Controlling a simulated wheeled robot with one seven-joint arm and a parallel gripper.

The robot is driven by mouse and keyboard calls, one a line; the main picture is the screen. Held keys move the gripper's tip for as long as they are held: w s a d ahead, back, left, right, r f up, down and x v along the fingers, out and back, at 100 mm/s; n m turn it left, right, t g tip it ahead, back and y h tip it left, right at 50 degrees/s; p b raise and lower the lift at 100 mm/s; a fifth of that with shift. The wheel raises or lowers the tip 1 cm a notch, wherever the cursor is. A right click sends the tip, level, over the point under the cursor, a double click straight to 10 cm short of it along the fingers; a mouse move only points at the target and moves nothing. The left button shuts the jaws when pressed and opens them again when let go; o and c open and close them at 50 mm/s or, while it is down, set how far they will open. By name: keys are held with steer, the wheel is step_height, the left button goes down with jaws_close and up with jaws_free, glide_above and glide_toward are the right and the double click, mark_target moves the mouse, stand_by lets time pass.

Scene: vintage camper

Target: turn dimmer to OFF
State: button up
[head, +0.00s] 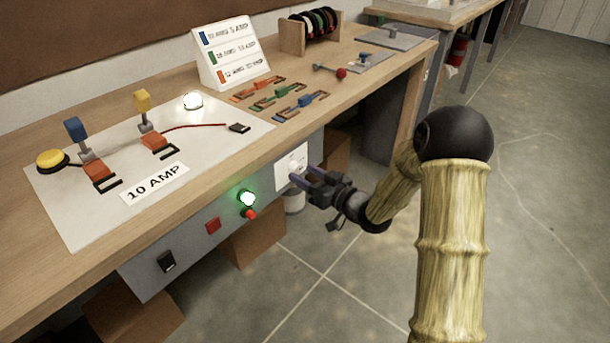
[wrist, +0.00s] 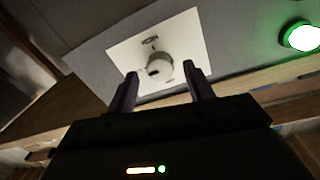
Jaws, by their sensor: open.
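The dimmer (head: 295,166) is a white round knob on a white plate, set in the grey front panel under the bench edge. In the wrist view the dimmer knob (wrist: 158,67) has a dark mark on its left side and small dark lettering above it, too blurred to read. My gripper (head: 303,180) is open in front of the plate, its fingers pointing at the knob. In the wrist view my gripper (wrist: 165,82) has one finger on each side of the knob's lower part. I cannot tell whether either finger touches it.
A lit green lamp (head: 247,198), a red button (head: 213,225) and a black switch (head: 166,261) share the panel. A lit white bulb (head: 192,101) stands on the white board (head: 85,225) above. The bench edge overhangs the panel. The floor (head: 545,190) at right is open.

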steer(key=shift+w+a, duration=0.25)
steer(key=shift+a, duration=0.1)
steer(key=c, duration=1)
steer(key=shift+o, duration=0.2)
